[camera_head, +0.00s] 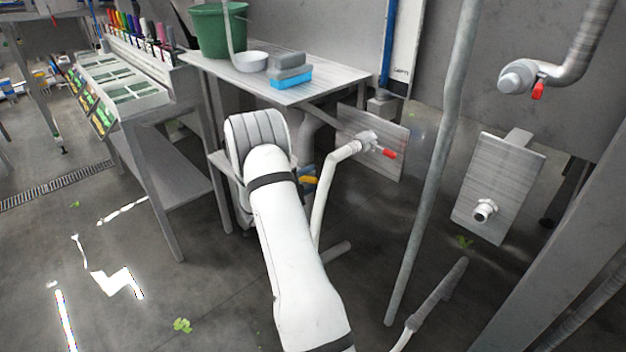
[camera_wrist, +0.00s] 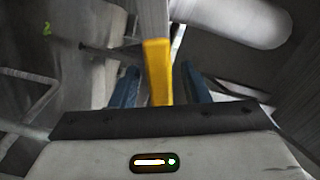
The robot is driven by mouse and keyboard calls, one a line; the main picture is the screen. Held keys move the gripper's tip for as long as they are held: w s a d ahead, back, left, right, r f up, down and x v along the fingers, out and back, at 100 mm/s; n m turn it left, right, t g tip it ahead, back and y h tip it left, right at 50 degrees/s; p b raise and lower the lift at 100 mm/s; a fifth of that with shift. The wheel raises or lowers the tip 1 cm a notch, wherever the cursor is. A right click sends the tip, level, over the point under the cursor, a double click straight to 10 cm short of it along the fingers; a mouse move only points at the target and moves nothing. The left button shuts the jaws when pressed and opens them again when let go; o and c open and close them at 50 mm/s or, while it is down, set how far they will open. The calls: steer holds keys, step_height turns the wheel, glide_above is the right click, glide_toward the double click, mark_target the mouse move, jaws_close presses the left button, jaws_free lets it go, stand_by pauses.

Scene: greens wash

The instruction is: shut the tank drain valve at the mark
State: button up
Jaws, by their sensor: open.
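A yellow valve lever (camera_wrist: 158,72) stands between the two blue fingers of my gripper (camera_wrist: 158,82) in the wrist view. The fingers are apart, with a gap showing on each side of the lever. In the head view the yellow lever (camera_head: 308,180) shows just right of my white arm, below the steel table. A bit of blue finger shows beside it; my arm hides most of the gripper. The valve body behind the lever is mostly hidden. I cannot make out the mark in either view.
A red-handled valve (camera_head: 384,152) on a white pipe is close right of my arm. Another red-handled valve (camera_head: 537,90) is at upper right. The steel table (camera_head: 335,82) stands above and behind. A grey vertical pipe (camera_head: 432,160) is at right. Floor at lower left is open.

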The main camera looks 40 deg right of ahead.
steer(key=shift+d, duration=0.7)
jaws_close()
